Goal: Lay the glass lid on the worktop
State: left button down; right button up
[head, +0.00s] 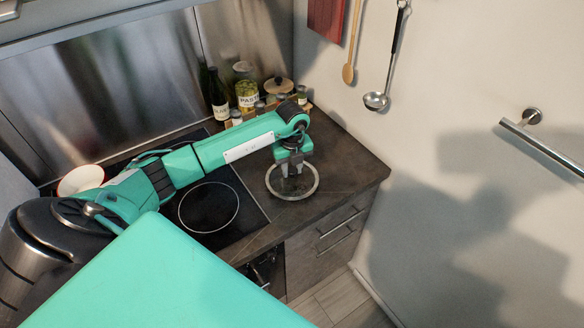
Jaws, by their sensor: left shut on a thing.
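The glass lid (273,190) is a clear round disc with a pale rim, right of the hob. My left gripper (292,175) points down over its middle and is shut on it, hiding the grip point. The lid looks about level, at or just above the dark worktop (345,170); I cannot tell whether it touches. My right gripper is not in view.
The black hob (208,207) lies left of the lid. Bottles, a pasta jar (246,92) and small jars stand at the back. A ladle (377,100) and a wooden spoon (348,73) hang on the wall. The worktop's right end is clear.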

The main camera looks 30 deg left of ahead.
pick_arm(q)
jog(key=shift+f, duration=0.55)
jog(key=shift+f, duration=0.15)
jog(key=c, duration=1.1)
grip_release()
jog(key=shift+o, duration=0.2)
